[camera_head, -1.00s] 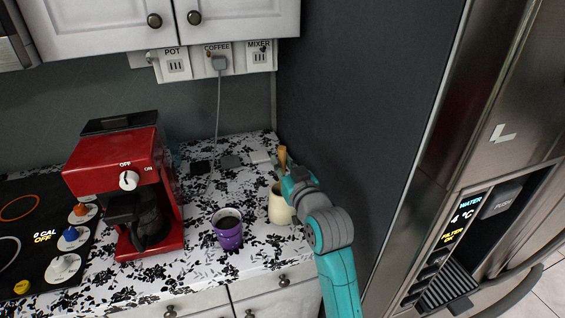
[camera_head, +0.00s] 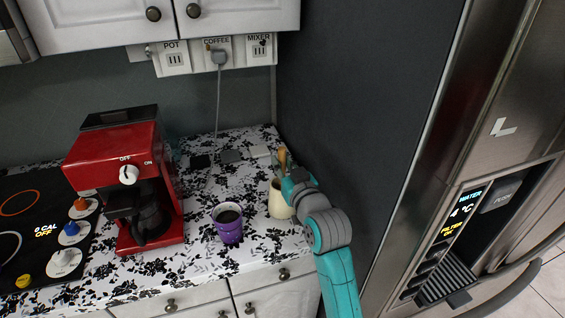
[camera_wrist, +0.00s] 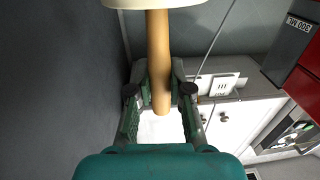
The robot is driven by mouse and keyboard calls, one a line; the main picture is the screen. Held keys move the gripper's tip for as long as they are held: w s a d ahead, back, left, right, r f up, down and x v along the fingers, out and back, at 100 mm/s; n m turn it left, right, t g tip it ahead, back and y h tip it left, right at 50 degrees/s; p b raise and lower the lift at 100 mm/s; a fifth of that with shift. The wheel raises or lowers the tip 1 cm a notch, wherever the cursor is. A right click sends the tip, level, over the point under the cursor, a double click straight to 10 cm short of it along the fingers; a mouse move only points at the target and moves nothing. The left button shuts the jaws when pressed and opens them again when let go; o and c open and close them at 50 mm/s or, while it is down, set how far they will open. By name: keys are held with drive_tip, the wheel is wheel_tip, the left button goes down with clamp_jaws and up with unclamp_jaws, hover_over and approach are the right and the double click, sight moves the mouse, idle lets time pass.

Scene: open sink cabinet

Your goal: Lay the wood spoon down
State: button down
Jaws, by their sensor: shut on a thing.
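The wood spoon shows as a tan wooden handle (camera_head: 282,160) rising above a cream pot (camera_head: 279,206) at the right end of the counter. My gripper (camera_head: 289,184) is beside and partly in front of the pot's rim. In the wrist view the spoon's round handle (camera_wrist: 158,50) lies between the two fingers of my gripper (camera_wrist: 160,90), which are shut on it. The handle runs up to the pot's cream edge (camera_wrist: 170,4) in that view. The spoon's other end is hidden at the pot; I cannot tell how deep it sits.
A purple cup (camera_head: 228,226) with dark contents stands left of the pot. A red coffee maker (camera_head: 115,150) and a cooktop (camera_head: 25,235) are farther left. A dark wall (camera_head: 350,90) and a fridge (camera_head: 480,130) are at right. Patterned counter (camera_head: 262,250) is clear in front.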

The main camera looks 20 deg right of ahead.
drive_tip(key=c, duration=1)
unclamp_jaws()
drive_tip(key=s, duration=1.2)
drive_tip(key=s+f+m+g+h, duration=0.1)
drive_tip(key=s+f+g, duration=0.1)
drive_tip(key=s+f, duration=1.55)
drive_tip(key=s+f+g, duration=0.1)
drive_tip(key=s+f, duration=0.1)
drive_tip(key=s, duration=2.2)
